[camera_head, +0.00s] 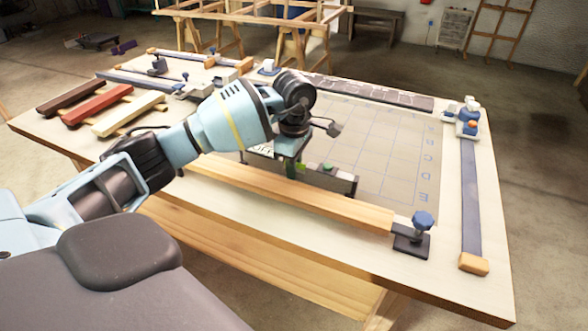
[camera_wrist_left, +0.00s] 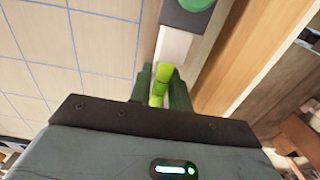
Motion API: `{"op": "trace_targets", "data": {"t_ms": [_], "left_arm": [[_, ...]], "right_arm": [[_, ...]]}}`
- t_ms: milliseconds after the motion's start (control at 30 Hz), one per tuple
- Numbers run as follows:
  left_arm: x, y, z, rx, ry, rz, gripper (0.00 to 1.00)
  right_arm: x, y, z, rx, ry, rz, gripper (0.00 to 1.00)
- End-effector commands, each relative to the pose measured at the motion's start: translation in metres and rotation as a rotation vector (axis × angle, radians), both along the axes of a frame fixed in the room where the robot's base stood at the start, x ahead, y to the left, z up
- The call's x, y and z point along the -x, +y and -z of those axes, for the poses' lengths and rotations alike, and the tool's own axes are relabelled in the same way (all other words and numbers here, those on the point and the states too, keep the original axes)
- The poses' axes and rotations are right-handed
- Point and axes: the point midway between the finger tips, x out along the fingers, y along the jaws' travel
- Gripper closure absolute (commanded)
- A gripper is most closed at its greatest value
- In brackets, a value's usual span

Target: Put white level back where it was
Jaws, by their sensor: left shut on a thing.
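The white level (camera_wrist_left: 172,47) is a narrow white bar with a dark end cap that carries a green disc, and a yellow-green vial. In the head view the level (camera_head: 262,150) is partly hidden behind my left gripper, its dark end (camera_head: 342,183) pointing right. It is beside the long wooden bar near the table's front edge; I cannot tell whether it touches the gridded mat. My left gripper (camera_head: 290,167) points down over it. In the wrist view, the fingers (camera_wrist_left: 161,92) are shut on the level around the vial. My right gripper is not in view.
A long wooden bar (camera_head: 290,194) runs along the front, with a blue-knobbed clamp (camera_head: 420,228) at its right end. The gridded mat (camera_head: 385,150) behind is mostly clear. Dark, red and pale laths (camera_head: 100,104) lie at left. Another bar with clamps (camera_head: 470,190) lines the right edge.

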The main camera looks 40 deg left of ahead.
Motion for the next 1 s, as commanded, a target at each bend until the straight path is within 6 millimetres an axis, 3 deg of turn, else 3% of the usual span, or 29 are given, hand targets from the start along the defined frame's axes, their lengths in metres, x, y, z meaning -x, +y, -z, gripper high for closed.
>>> {"op": "trace_targets", "data": {"t_ms": [100,467,500,667,1000], "left_arm": [[0.0001,-0.0001,0.0107,0.001,0.0,0.0,1.0],[-0.0001,-0.0002,0.0144,0.001,-0.001,0.001,1.0],[0.0001,-0.0002,0.0155,0.0,0.0,0.001,0.8],[0.0001,-0.0001,0.0147,0.0,0.0,0.001,0.59],[0.0,-0.0002,0.0112,0.0,-0.001,0.001,0.59]], "right_arm": [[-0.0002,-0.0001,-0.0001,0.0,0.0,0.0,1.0],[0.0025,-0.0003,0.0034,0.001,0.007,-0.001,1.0],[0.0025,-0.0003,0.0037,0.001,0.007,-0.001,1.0],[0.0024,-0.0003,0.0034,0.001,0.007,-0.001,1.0],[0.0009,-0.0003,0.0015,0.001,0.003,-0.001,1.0]]}}
